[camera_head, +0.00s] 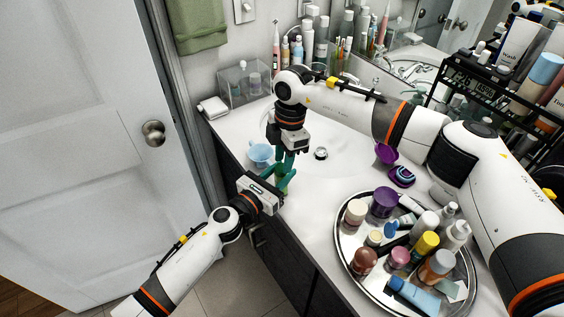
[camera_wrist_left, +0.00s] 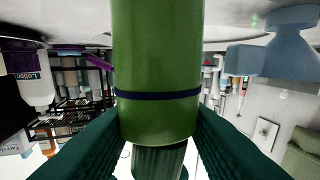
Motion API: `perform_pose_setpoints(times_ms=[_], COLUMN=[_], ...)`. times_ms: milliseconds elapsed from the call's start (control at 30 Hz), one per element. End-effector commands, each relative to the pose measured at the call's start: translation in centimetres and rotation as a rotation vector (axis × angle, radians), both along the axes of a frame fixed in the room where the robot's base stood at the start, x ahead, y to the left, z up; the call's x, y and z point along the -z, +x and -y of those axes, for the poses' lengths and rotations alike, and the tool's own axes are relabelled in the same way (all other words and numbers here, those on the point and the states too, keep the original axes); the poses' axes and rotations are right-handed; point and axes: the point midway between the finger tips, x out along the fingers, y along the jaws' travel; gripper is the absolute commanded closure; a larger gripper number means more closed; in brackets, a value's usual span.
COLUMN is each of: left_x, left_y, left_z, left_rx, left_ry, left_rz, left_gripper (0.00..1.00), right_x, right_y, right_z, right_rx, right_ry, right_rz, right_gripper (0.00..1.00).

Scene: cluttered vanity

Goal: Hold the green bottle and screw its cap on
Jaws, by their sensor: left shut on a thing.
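The green bottle (camera_wrist_left: 158,60) fills the middle of the left wrist view, with a dark blue band around it. That view is upside down, with the counter at the top. My left gripper (camera_wrist_left: 160,135) is shut on the bottle, one dark green finger on each side. A ribbed dark green piece (camera_wrist_left: 160,162), apparently the cap, is in line with the bottle's end; whether it is seated cannot be told. In the head view, only a little of the bottle (camera_head: 283,186) shows between the grippers. My right gripper (camera_head: 284,170) points down just above the left; its grip is unclear.
A light blue cup (camera_head: 260,154) stands close left of the grippers at the counter's edge. The sink (camera_head: 335,150) lies behind right. A round tray (camera_head: 345,235) crowded with bottles and jars is at front right. A black rack (camera_head: 470,85) stands behind my right arm.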

Motion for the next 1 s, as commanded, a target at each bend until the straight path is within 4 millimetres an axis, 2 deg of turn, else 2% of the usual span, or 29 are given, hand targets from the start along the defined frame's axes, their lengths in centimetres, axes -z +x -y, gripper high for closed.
perform_pose_setpoints(times_ms=[167, 300, 800, 1000], left_x=[0.2, 0.2, 0.3, 0.3], left_y=[-0.1, -0.2, -0.2, -0.2], left_z=[0.0, 0.1, 0.1, 0.1], left_rx=[0.002, 0.003, 0.003, 0.004], left_ry=[0.003, 0.005, 0.005, 0.006], left_rz=[-0.002, -0.003, -0.003, -0.004], left_gripper=[1.00, 1.00, 1.00, 1.00], right_x=[-0.2, -0.2, -0.4, -2.2], right_y=[0.0, 0.1, 0.1, 0.2], right_z=[-0.1, -0.1, -0.1, 0.1], right_rx=[0.000, 0.000, 0.000, 0.000], right_ry=[0.002, 0.003, 0.004, 0.005], right_rz=[0.001, 0.003, 0.006, 0.009], right_gripper=[0.67, 0.85, 0.85, 0.85])
